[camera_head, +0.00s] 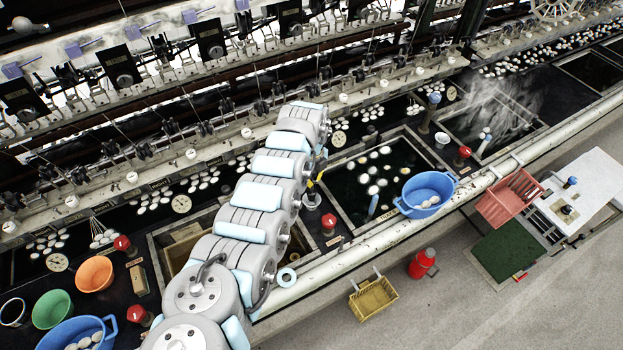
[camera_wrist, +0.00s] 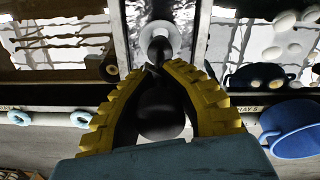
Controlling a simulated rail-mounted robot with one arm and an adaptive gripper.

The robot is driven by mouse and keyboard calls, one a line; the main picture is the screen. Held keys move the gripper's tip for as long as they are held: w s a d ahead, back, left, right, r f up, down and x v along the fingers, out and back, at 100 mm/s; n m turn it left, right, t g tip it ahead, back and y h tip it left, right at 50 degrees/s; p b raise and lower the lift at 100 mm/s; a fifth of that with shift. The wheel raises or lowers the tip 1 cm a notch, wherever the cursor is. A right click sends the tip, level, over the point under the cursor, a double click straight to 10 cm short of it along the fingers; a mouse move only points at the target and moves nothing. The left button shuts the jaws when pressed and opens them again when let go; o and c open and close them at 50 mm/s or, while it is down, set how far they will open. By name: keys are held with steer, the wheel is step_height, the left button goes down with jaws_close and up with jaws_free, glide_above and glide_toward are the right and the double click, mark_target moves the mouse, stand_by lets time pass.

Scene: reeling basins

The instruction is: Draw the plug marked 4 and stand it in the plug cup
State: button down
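My gripper (camera_wrist: 160,70) has yellow ribbed fingers that curve in until their tips nearly meet. Between them is a dark, rounded piece with a narrow neck (camera_wrist: 160,116), which looks like a plug; no number on it is readable. A white ring (camera_wrist: 174,36) shows just beyond the tips, around a dark centre. In the head view my gripper (camera_head: 316,184) is low over the divider between two basins, at a pale round fitting (camera_head: 311,202). I cannot tell whether the plug is seated or raised. I cannot single out the plug cup with certainty.
A red-topped knob (camera_head: 328,221) stands close in front of my gripper. A blue tub (camera_head: 427,193) sits at the right basin's front edge and shows in the wrist view (camera_wrist: 290,128). Pale rings (camera_head: 286,278) lie at front left.

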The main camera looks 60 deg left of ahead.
mark_target(312, 192)
steer(key=shift+f+b, duration=1.35)
steer(key=shift+f, duration=0.85)
stand_by(1.4)
steer(key=c, duration=1.2)
jaws_free()
steer(key=shift+o, duration=0.2)
step_height(312, 192, up, 12)
steer(key=shift+r, duration=0.1)
